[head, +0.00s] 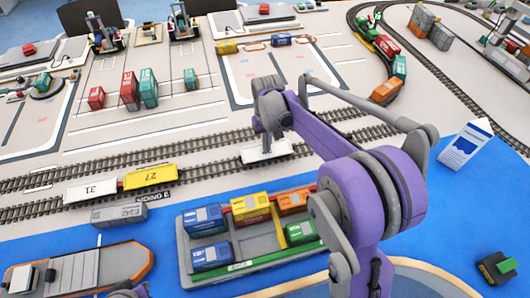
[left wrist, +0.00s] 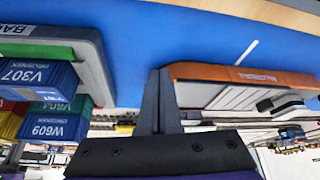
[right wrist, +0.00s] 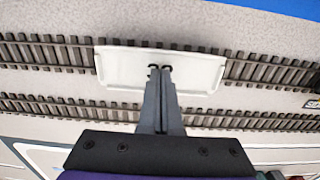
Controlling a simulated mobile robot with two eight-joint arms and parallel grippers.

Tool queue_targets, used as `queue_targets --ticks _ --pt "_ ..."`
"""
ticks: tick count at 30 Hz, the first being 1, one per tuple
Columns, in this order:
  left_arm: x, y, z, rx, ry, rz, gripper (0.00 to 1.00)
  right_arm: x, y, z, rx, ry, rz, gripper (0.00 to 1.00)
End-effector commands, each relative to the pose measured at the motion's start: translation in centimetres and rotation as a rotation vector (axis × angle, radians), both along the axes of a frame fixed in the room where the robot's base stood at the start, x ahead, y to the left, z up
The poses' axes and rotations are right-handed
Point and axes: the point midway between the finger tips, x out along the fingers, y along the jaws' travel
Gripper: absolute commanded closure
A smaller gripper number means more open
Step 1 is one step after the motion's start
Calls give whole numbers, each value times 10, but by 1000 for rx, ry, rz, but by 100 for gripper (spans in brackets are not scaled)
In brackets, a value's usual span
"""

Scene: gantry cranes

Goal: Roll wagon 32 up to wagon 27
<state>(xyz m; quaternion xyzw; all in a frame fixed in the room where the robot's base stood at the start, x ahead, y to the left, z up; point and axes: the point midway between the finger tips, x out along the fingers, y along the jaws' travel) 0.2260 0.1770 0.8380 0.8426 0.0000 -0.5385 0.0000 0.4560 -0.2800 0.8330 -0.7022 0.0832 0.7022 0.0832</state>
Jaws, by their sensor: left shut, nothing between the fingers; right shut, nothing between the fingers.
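Yellow wagon 27 (head: 151,176) stands on the nearer track, with white wagon 31 (head: 91,189) at its left end. A white flat wagon (head: 280,150), its number not readable, stands further right on the same track, apart from wagon 27. It also shows in the right wrist view (right wrist: 120,68). My right gripper (head: 267,150) is shut and empty, its fingertips over the middle of this white wagon; I cannot tell whether they touch it. My left gripper (left wrist: 158,75) is shut and empty, seen in the left wrist view between a container barge and an orange-edged boat.
A grey barge (head: 255,262) with several coloured containers lies in front of the track. A grey container (head: 119,214) stands by the siding, and an orange-edged boat (head: 128,262) is at front left. The track between wagon 27 and the white wagon looks clear.

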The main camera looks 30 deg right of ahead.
Motion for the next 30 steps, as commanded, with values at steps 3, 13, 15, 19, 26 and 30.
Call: queue_targets --ticks 3,13,15,19,26,30 --pt "0 0 -2 0 1 0 100 0 0 -2 0 0 0 100" --pt "0 0 -2 0 1 0 100 1 4 -4 0 0 0 100" --pt "0 0 -2 0 1 0 100 2 8 -4 0 0 1 100" --pt "0 0 -2 0 1 0 100 4 16 -4 0 0 2 100" --pt "0 0 -2 0 1 0 100 7 30 -4 0 0 2 100" --pt "0 0 -1 0 0 0 100 9 38 -4 0 0 1 100"
